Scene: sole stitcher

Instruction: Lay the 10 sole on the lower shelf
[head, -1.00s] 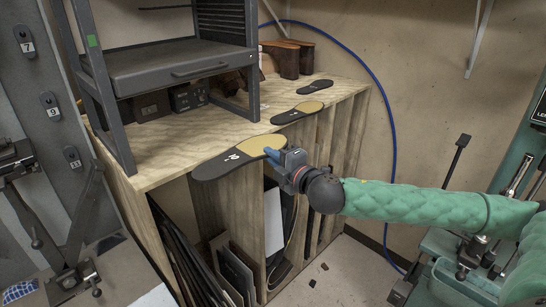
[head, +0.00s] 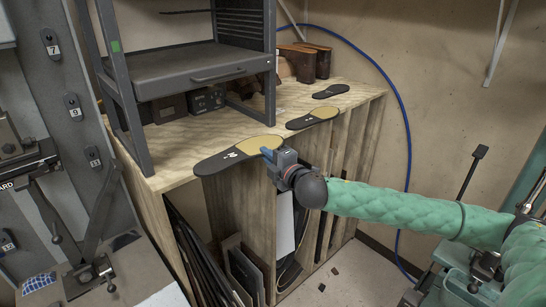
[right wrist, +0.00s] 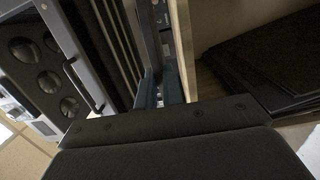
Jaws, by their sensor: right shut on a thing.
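A dark sole (head: 218,163) with a tan heel half and a small white mark, too small to read surely, extends over the front edge of the wooden bench in the head view. My right gripper (head: 270,154) is shut on its right, tan end, with its blue fingertips at the sole's edge. In the right wrist view the fingers (right wrist: 160,92) show, but I cannot make out the sole between them. A grey metal rack stands on the bench left of the sole; its lower shelf (head: 190,70) has a handle at the front. My left gripper is not in view.
Two more soles lie on the wooden bench (head: 190,138), one tan and dark (head: 312,118), one dark (head: 330,91). Dark boxes (head: 206,98) stand under the rack shelf. Sheets stand in slots below the bench. A grey panel with numbered tags stands at left.

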